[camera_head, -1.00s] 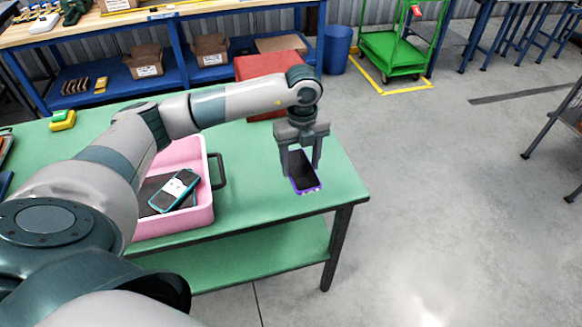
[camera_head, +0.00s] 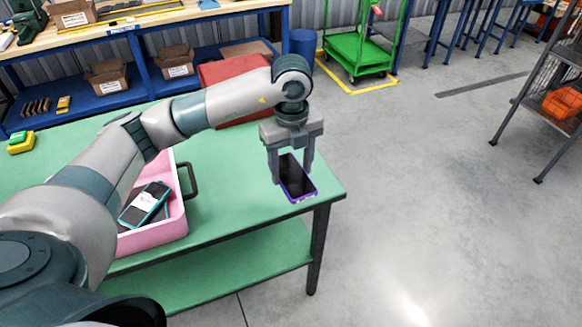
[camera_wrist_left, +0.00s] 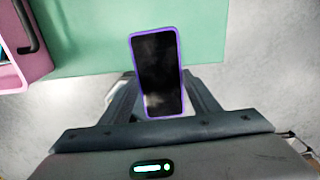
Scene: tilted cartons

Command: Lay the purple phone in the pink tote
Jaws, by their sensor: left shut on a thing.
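The purple phone (camera_head: 297,180), dark-screened with a purple case, is between the fingers of my left gripper (camera_head: 290,178). The gripper is shut on it, and the phone appears held just above the table near its right front corner. It also shows in the left wrist view (camera_wrist_left: 157,75), between the fingers (camera_wrist_left: 160,90). The pink tote (camera_head: 158,238) stands on the table to the left of the gripper, its far part hidden behind my left arm. A corner of it shows in the left wrist view (camera_wrist_left: 38,62). My right gripper is out of view.
A teal-cased phone (camera_head: 144,206) and another dark item lie in the tote. The tote has a dark handle (camera_head: 190,182) on its right side. A red box (camera_head: 232,70) stands behind my forearm. The green table (camera_head: 235,205) is bare between tote and phone.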

